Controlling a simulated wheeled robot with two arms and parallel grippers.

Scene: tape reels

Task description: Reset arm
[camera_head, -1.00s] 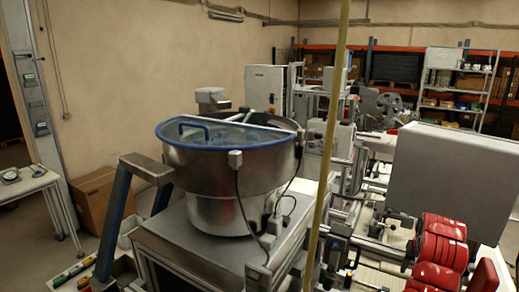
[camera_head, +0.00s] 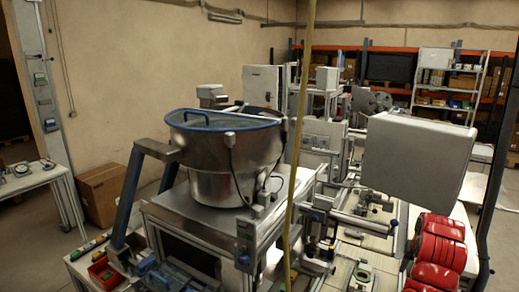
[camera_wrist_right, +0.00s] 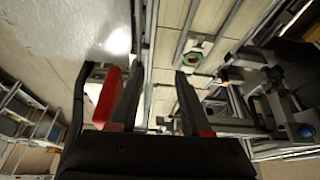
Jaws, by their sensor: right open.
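My right gripper (camera_wrist_right: 158,80) shows in the right wrist view, with its two dark fingers apart. Nothing is held between the fingers. A red piece (camera_wrist_right: 106,98) shows just left of the left finger; whether it touches the finger I cannot tell. Neither gripper shows in the head view. Several red tape reels (camera_head: 438,245) stand in a row at the lower right of the head view.
A steel drum with a blue rim (camera_head: 225,150) stands on a metal frame left of centre. A large grey box-like panel (camera_head: 418,162) is above the reels. A cardboard box (camera_head: 103,195) sits on the floor by a white side table (camera_head: 28,181).

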